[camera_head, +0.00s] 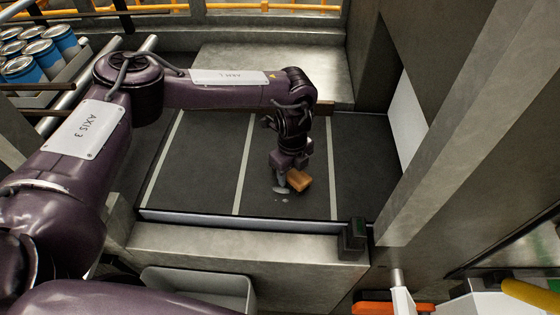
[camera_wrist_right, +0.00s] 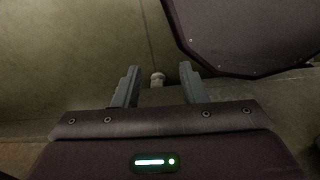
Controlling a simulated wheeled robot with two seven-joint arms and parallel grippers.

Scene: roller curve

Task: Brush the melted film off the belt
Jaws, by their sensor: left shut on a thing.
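The dark belt (camera_head: 212,188) with pale cross lines lies in a metal frame in the head view. My left gripper (camera_head: 289,180) reaches down over the belt and is shut on a brush with a wooden block (camera_head: 299,181). The brush is low at the belt surface, and its bristles are mostly hidden. A few small pale spots of melted film (camera_head: 281,198) show on the belt just in front of the brush.
A grey bin (camera_head: 200,284) stands below the belt's front edge. Blue cans (camera_head: 40,55) stand in a tray at the upper left. A metal post (camera_head: 450,120) rises at the right of the belt. A small dark block (camera_head: 353,238) sits on the front rail.

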